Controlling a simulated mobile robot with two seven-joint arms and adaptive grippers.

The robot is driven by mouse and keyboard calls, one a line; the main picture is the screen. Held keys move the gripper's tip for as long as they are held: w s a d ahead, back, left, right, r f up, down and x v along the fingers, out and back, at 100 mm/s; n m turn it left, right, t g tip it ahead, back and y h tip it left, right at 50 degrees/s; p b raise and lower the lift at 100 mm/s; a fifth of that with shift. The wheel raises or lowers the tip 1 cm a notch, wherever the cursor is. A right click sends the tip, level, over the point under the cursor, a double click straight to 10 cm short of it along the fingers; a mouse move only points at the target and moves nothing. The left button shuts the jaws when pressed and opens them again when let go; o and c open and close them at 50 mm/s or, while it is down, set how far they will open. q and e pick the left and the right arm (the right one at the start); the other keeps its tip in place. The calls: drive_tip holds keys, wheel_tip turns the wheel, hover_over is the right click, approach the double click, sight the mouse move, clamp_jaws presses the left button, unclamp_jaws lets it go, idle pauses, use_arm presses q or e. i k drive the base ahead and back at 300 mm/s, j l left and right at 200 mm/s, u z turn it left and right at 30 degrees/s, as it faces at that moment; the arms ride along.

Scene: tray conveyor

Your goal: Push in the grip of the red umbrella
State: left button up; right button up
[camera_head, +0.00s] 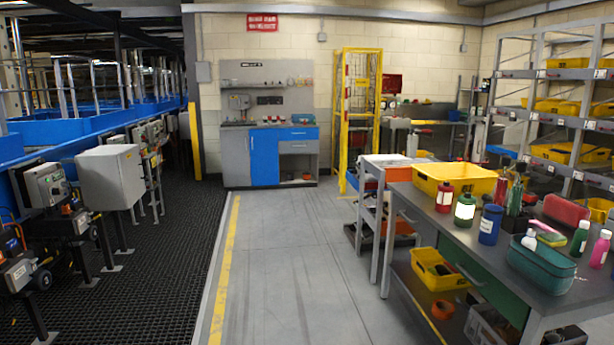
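I cannot clearly make out a red umbrella or its grip. Some slim upright red and dark items (502,190) stand close together behind the blue bottle on the grey workbench (450,222) at the right; they are too small to identify. A rounded red case (566,209) lies on the same bench, farther right. Neither of my grippers is in view.
A yellow bin (454,180), a blue bottle (490,225) and a teal basket (540,264) stand on the bench. A wheeled trolley (390,165) stands beyond. The grey floor (290,260) in the middle is clear; machinery lines the left.

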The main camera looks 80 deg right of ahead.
sight(505, 160)
drive_tip(key=z, duration=3.95)
